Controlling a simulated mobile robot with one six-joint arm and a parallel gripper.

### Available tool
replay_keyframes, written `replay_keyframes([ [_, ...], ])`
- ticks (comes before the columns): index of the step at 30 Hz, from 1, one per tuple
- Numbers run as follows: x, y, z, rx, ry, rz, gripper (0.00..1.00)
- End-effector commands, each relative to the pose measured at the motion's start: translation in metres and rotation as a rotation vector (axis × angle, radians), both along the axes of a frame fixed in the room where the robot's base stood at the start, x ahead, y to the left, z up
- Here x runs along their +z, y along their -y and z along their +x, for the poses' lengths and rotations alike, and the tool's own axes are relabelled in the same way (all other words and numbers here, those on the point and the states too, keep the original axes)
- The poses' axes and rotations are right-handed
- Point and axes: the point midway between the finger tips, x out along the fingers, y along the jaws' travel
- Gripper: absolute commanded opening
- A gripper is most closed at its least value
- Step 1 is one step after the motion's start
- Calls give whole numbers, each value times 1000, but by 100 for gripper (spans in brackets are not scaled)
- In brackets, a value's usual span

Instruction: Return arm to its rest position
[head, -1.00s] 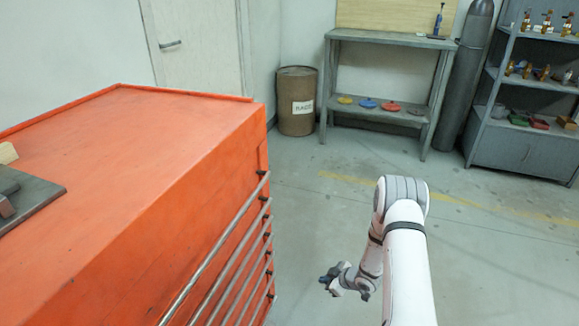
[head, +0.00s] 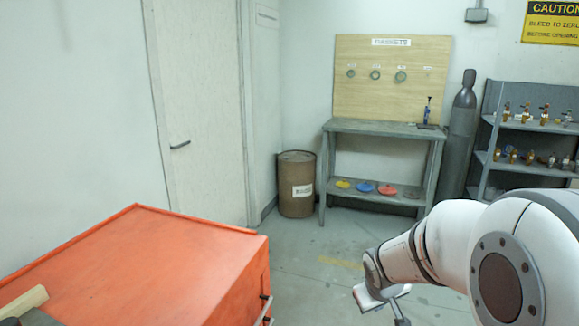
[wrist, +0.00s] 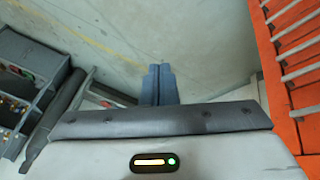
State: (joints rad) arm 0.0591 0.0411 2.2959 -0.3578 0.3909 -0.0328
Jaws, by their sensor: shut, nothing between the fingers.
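My gripper (wrist: 160,72) shows in the wrist view with its two blue-grey fingers together and empty, over the grey floor. In the head view my white arm fills the lower right, bent close to the camera. Its far end reaches down to the bottom edge, where the fingers cannot be made out. The gripper touches nothing that I can see.
An orange cabinet (head: 150,265) stands at lower left; its rail handles (wrist: 299,55) show in the wrist view. A workbench (head: 385,128), a brown drum (head: 296,205), a gas cylinder (head: 462,135) and a grey shelf (head: 520,140) stand behind. Floor between is clear.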

Motion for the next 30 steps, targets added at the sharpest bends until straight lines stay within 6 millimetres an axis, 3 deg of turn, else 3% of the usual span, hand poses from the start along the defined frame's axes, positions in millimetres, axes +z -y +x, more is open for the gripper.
replay_keyframes([
  [1,33,-4,-20,-34,-7,18,0],
  [6,89,-20,-89,-142,-69,98,0],
  [12,128,-41,-156,-215,-140,195,0],
  [15,136,-48,-176,-232,-163,226,0],
  [20,138,-52,-188,-242,-181,246,0],
  [30,137,-52,-188,-242,-181,246,0],
])
